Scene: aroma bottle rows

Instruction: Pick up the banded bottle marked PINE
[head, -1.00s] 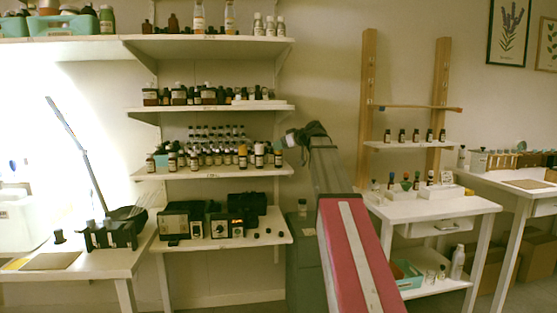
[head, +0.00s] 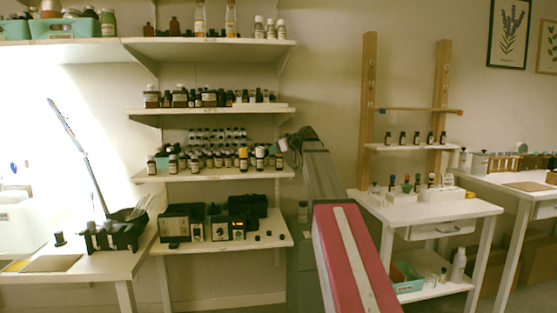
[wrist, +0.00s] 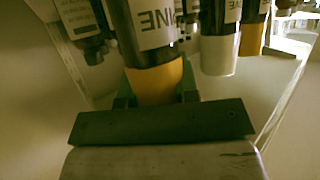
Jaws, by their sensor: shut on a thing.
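In the wrist view, my gripper (wrist: 156,94) is shut on a dark bottle (wrist: 150,52) with a yellow band or cap at the end nearest me. The green fingers sit on either side of the yellow part. In the head view, my gripper (head: 283,144) is at the right end of the third shelf, by the row of bottles. I cannot single out the held bottle there, nor tell whether it is clear of the shelf.
A white-ended bottle (wrist: 219,52) and another yellow-ended one (wrist: 252,36) stand close right of the held bottle. A dark bottle (wrist: 92,48) is close on its left. The bottle shelf (head: 215,174) has another shelf (head: 210,110) above it.

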